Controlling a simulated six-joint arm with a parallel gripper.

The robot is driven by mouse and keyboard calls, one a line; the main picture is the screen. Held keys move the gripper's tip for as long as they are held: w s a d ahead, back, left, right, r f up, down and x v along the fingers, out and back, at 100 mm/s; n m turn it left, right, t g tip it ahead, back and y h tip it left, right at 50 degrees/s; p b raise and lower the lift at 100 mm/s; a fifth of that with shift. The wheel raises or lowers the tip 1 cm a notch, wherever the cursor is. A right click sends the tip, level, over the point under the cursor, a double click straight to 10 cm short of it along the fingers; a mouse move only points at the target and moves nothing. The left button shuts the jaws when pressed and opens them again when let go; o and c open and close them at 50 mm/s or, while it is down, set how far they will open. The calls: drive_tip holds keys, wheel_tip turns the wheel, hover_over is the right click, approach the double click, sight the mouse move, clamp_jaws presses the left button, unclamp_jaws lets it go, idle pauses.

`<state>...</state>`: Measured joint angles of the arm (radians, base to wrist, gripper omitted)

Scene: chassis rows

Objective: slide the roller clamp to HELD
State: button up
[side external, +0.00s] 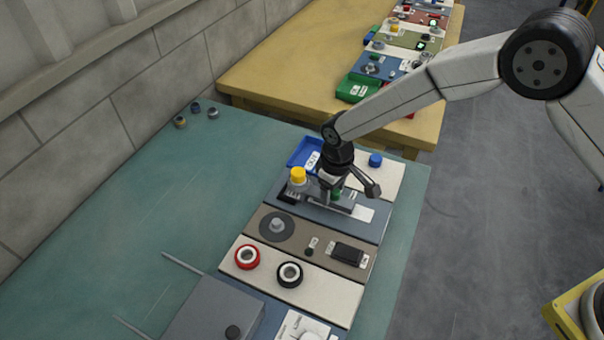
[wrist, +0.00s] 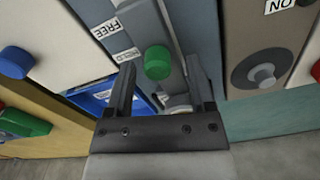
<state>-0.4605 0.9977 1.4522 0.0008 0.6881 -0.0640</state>
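The roller clamp shows as a green round knob (wrist: 157,62) on a grey rail (wrist: 146,22) in the wrist view. A FREE label (wrist: 107,28) and a HELD label (wrist: 128,54), partly behind a finger, lie left of the rail. The knob is about level with HELD, with FREE further up the picture. My gripper (wrist: 160,64) is open, its fingers on either side of the knob with visible gaps. In the side external view my gripper (side external: 336,190) is down over the rail, and the green knob (side external: 335,195) is partly hidden by it.
A yellow-topped knob (side external: 298,174) stands at the rail's left end. A blue tray (side external: 304,152) and a blue knob (side external: 375,160) lie behind. In front are a grey dial (side external: 277,227), a red ring (side external: 247,257) and a black ring (side external: 289,274).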

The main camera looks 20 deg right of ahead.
sight(336, 190)
drive_tip(key=shift+r, duration=3.9)
drive_tip(key=shift+d, duration=0.1)
drive_tip(key=shift+d+r, duration=0.15)
drive_tip(key=shift+d, duration=0.05)
drive_tip(key=s+d+r+m+t, duration=0.1)
drive_tip(key=s+d+r+m, duration=0.15)
drive_tip(key=d, duration=0.45)
drive_tip(key=s+d+r+m, duration=0.1)
drive_tip(key=s+d+r, duration=0.25)
drive_tip(key=d, duration=0.25)
drive_tip(key=s+d+m+t, duration=0.1)
drive_tip(key=s+d+m, duration=0.1)
drive_tip(key=s+d, duration=0.7)
drive_tip(key=s, duration=0.3)
drive_tip(key=shift+s+d+r+t, duration=0.3)
drive_tip(key=shift+s+d+r, duration=0.05)
drive_tip(key=shift+s, duration=0.05)
